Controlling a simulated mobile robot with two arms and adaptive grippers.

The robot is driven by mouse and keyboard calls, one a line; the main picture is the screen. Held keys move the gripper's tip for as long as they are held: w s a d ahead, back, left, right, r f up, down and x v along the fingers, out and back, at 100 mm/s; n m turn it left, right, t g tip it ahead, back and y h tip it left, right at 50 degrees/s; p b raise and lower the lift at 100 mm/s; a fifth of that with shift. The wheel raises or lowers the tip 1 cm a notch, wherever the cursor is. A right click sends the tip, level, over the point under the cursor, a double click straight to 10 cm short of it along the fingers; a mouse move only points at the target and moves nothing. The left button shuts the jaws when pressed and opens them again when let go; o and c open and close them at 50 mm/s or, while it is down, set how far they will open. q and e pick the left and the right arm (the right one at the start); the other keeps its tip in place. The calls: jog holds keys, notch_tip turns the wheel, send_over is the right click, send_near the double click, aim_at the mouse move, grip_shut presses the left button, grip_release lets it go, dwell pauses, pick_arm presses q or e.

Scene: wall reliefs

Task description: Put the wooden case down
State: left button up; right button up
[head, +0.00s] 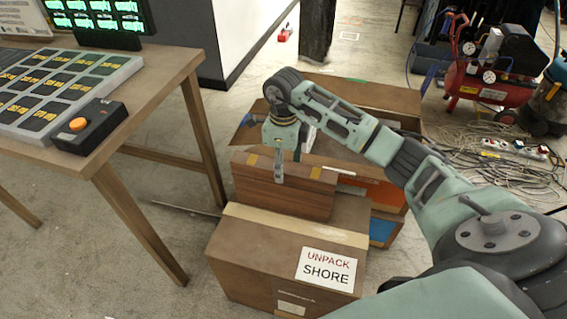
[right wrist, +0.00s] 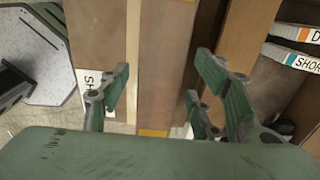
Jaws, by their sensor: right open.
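The wooden case (head: 283,198) is a long reddish-brown block with yellow marks on its top edge. In the head view it sits level directly behind the taped top of a cardboard box; its underside is hidden, so I cannot tell what bears it. My right gripper (head: 279,172) is over the case's top, pointing down. In the right wrist view its two green fingers (right wrist: 165,85) stand apart, with the wooden case (right wrist: 168,50) between and beyond them. I cannot tell whether a finger touches it. My left gripper is not in view.
The cardboard box (head: 255,262) labelled UNPACK SHORE stands in front. More open boxes (head: 365,97) lie behind. A wooden table (head: 165,75) with a button box (head: 90,126) is at left. A red compressor (head: 485,85) and tangled cables (head: 480,150) lie at right.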

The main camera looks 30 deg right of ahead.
jog(key=shift+r, duration=0.4)
notch_tip(320, 180, up, 6)
jog(key=shift+r+p, duration=0.15)
jog(key=shift+p, duration=0.2)
jog(key=shift+r, duration=0.3)
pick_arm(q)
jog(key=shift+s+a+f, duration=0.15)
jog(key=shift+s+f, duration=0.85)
